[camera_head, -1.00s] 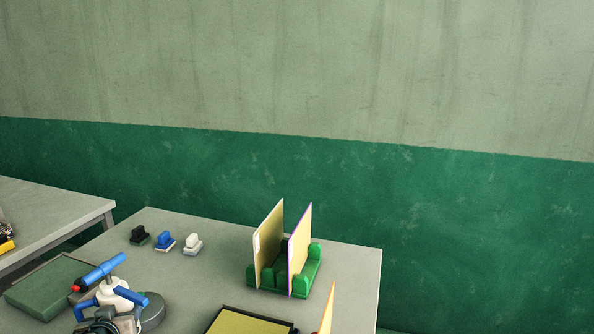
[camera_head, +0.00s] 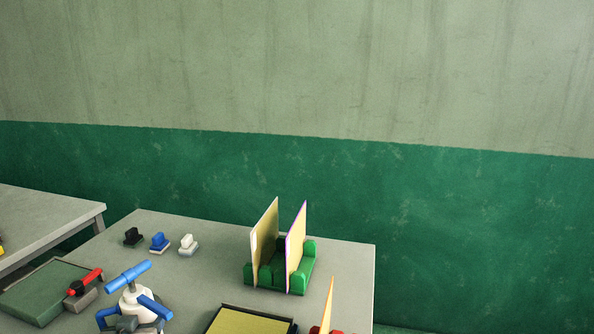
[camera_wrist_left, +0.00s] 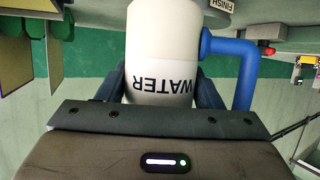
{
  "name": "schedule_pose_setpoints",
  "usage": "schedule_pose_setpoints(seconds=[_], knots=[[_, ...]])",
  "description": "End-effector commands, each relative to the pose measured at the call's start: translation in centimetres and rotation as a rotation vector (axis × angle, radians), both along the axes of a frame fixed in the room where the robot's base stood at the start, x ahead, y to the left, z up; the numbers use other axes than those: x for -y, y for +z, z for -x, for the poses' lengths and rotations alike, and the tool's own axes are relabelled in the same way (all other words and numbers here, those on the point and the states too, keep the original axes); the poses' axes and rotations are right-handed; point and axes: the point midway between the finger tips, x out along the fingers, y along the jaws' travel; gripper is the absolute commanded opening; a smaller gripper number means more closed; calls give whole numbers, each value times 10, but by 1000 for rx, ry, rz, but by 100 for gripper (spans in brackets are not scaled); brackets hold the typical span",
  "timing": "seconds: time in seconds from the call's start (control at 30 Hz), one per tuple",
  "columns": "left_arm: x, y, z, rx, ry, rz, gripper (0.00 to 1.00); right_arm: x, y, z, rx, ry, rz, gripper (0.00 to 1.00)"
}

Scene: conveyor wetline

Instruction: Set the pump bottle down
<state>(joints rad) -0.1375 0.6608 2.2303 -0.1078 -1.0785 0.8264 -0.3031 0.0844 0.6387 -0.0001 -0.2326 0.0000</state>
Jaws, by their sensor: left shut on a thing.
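The pump bottle (camera_head: 137,302) is white with a blue handle and blue side pipes. It stands upright at the lower left of the head view, over the near part of the grey table. In the left wrist view the bottle (camera_wrist_left: 160,55) shows its WATER label upside down. My left gripper (camera_wrist_left: 162,92) is shut on the bottle, one dark finger on each side. In the head view only a small grey part of it shows. A disc marked FINISH (camera_wrist_left: 214,5) lies by the bottle's base. I cannot tell whether they touch. My right gripper is not in view.
A green board (camera_head: 40,290) and a red-handled tool (camera_head: 85,284) are left of the bottle. Several small stamps (camera_head: 160,243) stand behind it. A green rack (camera_head: 262,277) holds upright panels. A dark-rimmed yellow tray (camera_head: 250,322) is to the right.

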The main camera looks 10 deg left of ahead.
Motion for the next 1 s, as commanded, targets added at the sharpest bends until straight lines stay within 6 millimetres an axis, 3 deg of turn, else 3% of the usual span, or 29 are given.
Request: schedule_pose_setpoints(seconds=[0.23, 0.7, 1.0], knots=[[63, 4, -8, 7, -95, 13, 23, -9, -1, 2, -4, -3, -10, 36], [174, 11, -21, 7, -272, 11, 23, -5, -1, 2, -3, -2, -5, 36], [217, 13, -27, 4, -345, 3, 23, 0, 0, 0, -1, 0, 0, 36]])
